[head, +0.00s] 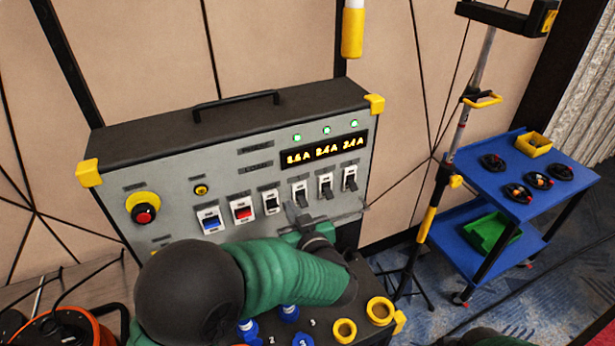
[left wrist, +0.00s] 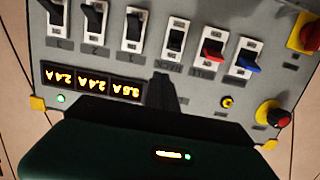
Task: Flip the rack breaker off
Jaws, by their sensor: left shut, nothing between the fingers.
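The grey breaker panel (head: 160,238) carries a row of switches: a blue one (head: 210,222), a red one (head: 242,211), a black one (head: 271,202) and three larger black toggles (head: 326,187). The row also shows upside down in the left wrist view, with the single black switch (left wrist: 175,41) beside the red one (left wrist: 212,50). My left gripper (head: 292,212) is shut and empty in front of the panel. Its dark fingers (left wrist: 162,90) show between the black switch and the amber readouts (left wrist: 92,82). My right gripper is out of view.
A red push button (head: 144,215) in a yellow collar is at the panel's left. Three lamps (head: 327,130) above the readouts are lit. A stand pole (head: 432,215) and a blue cart (head: 470,170) stand right. Blue and yellow sockets (head: 380,310) are below.

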